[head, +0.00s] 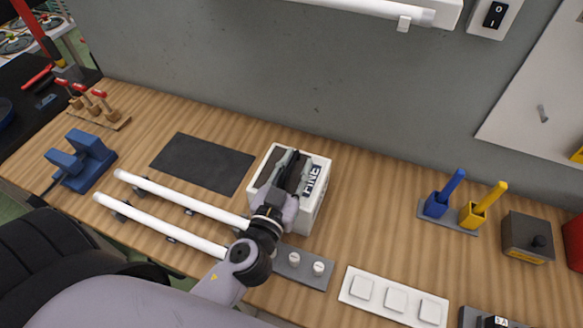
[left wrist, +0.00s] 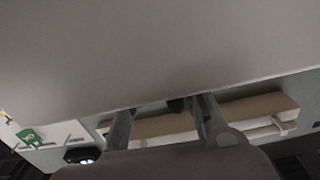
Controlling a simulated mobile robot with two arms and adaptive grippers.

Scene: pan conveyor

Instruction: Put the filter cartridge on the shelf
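The filter cartridge seems to be the white box (head: 312,211) marked FINE, with a dark handle or recess on top, at the middle of the bench. My left gripper (head: 288,168) is over its top, fingers on either side of the dark part. In the left wrist view the two fingers (left wrist: 163,115) are well apart, with a gap beside a small dark piece. A large shaded surface (left wrist: 150,50), probably the box up close, hides the fingertips. I cannot tell whether the box touches the bench. I cannot make out a shelf. My right gripper is not in view.
Two white tubes (head: 155,221) lie left of the box, and a dark mat (head: 202,163) lies behind them. A grey plate with white knobs (head: 304,267) and a white panel (head: 393,297) are in front. Blue and yellow holders (head: 448,216) stand right. The grey wall (head: 250,80) is behind.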

